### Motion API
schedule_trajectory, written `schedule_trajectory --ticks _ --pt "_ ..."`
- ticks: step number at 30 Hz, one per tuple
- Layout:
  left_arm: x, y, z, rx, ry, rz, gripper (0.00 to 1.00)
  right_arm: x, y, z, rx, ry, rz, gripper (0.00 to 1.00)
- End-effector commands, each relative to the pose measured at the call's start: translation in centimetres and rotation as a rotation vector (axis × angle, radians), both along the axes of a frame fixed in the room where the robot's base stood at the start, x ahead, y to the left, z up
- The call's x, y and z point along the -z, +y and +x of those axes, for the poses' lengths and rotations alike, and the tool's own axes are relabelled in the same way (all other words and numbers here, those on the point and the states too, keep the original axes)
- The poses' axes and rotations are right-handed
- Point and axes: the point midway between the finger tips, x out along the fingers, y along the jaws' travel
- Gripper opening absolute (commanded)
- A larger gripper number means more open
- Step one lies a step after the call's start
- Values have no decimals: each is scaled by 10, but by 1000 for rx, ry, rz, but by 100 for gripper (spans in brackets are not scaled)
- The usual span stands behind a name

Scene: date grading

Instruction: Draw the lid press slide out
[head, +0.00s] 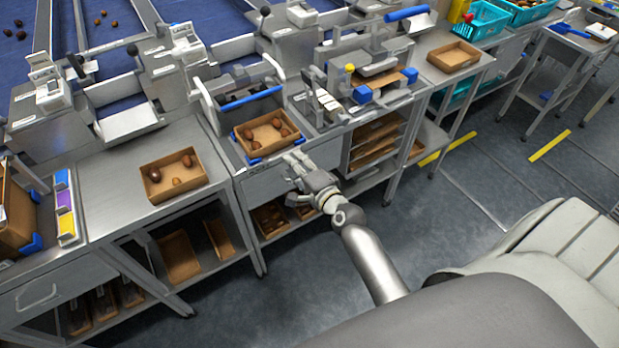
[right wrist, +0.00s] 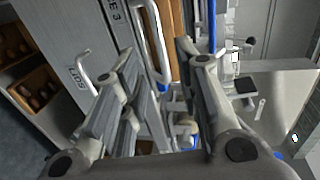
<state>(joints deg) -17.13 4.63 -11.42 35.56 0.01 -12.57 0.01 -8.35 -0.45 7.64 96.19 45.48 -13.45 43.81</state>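A press station with a metal arch and a blue bar (head: 251,98) stands at the middle of the bench. In front of it an open cardboard box (head: 285,125) with several dates sits between blue corner pieces (head: 254,161); this looks like the slide. My right gripper (head: 297,160) is just in front of the box, at the bench's front edge. In the right wrist view its fingers (right wrist: 160,100) are apart, with a pale pull handle (right wrist: 154,42) and the cardboard edge (right wrist: 177,40) beyond them. I cannot tell whether they touch the handle. My left gripper is not in view.
A drawer labelled LIDS (right wrist: 75,72) is beside the fingers. A second box of dates (head: 170,190) stands on the left table. Another station with blue clamps (head: 362,94) is close on the right. The floor in front is clear.

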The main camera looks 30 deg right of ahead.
Motion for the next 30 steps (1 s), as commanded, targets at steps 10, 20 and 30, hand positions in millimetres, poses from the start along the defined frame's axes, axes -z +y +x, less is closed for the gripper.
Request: schedule_trajectory --ticks 10,20,30 --pt "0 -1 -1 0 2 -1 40 -11 -2 -60 0 3 -1 30" --pt "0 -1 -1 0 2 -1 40 -15 -3 -76 0 1 0 30" --pt "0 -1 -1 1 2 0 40 -15 -3 -76 0 1 0 30"
